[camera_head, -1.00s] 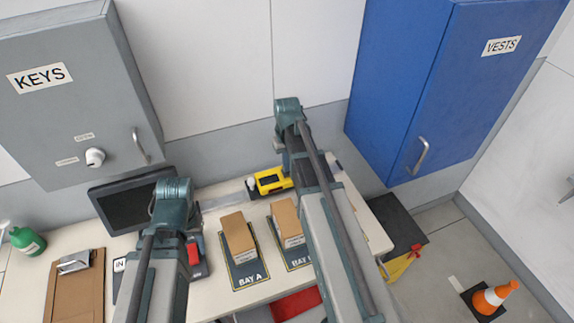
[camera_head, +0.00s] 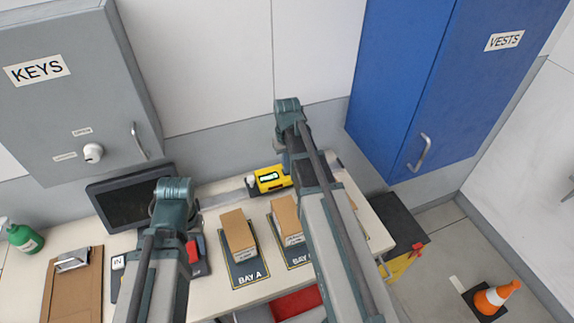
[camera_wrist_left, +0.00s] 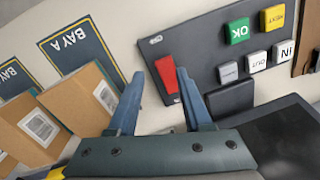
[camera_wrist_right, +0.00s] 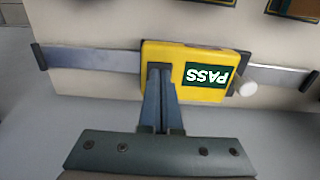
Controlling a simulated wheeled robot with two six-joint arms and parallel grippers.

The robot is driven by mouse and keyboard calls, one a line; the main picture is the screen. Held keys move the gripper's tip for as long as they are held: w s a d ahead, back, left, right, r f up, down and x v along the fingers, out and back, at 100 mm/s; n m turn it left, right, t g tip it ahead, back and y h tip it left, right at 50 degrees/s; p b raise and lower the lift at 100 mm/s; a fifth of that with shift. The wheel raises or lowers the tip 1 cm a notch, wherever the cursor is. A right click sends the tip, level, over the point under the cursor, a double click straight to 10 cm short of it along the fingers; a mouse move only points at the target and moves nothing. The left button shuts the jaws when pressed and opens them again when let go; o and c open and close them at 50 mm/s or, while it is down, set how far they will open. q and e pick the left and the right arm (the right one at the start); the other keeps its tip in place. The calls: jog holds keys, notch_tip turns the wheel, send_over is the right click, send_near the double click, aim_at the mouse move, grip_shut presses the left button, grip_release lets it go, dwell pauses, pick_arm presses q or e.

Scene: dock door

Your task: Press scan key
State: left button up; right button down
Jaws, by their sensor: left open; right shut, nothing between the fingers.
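The keypad (camera_wrist_left: 205,72) lies under my left gripper in the left wrist view. It carries a green OK key (camera_wrist_left: 237,31), a yellow NEXT key (camera_wrist_left: 272,19), an IN key (camera_wrist_left: 285,52) and smaller pale keys (camera_wrist_left: 229,72) with labels hard to read. A red block (camera_wrist_left: 167,75) sits on it between the open fingers of my left gripper (camera_wrist_left: 160,85). A yellow scanner (camera_wrist_right: 165,75) with a green PASS display sits on a rail. My right gripper (camera_wrist_right: 160,72) is shut and empty, its tips at the scanner's body; contact is unclear.
Boxes stand on the BAY A mat (camera_head: 245,279) and the mat beside it. A dark screen (camera_head: 125,205), a clipboard (camera_head: 72,290) and a green bottle (camera_head: 24,239) are at the left. Grey KEYS and blue VESTS cabinets (camera_head: 410,90) hang above. A cone (camera_head: 495,296) stands on the floor.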

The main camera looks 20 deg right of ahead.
notch_tip(320, 180, up, 14)
jog(key=p, duration=1.3)
jog(key=shift+p, duration=0.35)
jog(key=shift+f, duration=0.15)
